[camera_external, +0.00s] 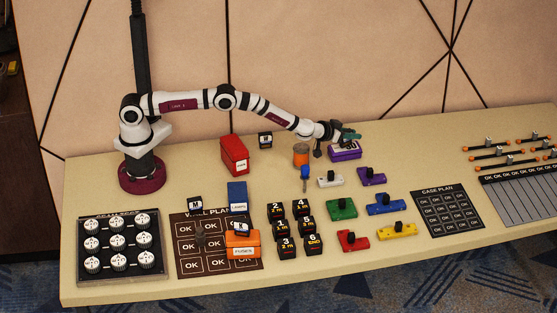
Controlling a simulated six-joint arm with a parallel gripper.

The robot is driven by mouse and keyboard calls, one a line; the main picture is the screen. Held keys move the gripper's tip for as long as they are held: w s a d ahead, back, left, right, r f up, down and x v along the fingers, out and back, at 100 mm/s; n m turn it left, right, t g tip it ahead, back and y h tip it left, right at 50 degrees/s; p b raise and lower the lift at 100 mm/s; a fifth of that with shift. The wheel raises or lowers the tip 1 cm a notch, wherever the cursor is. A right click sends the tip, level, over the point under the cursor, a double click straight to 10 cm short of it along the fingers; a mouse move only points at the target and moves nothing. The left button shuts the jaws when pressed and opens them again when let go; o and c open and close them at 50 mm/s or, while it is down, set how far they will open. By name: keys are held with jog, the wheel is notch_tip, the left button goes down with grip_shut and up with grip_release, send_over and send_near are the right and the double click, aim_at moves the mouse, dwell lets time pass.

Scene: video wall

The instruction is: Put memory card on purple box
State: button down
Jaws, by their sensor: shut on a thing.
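The purple box (345,155) stands towards the back of the table, right of its middle. My gripper (350,141) is directly over the box, low and close to its top, and shut on a small dark piece with a white face, which appears to be the memory card (349,147). The fingers partly hide it, and I cannot tell whether it touches the box. Similar small black cards with white labels stand behind the red box (265,140), lie at the plate's upper edge (195,205) and rest on the orange box (242,229).
A red box (234,155), a blue box (237,196) and an orange box (243,245) stand left of centre. An orange-brown cylinder (301,153) and a blue-handled screwdriver (304,178) are just left of the purple box. Several coloured blocks with black knobs lie in front.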

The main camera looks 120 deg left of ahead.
jog(key=shift+f, duration=0.15)
jog(key=c, duration=0.7)
grip_release()
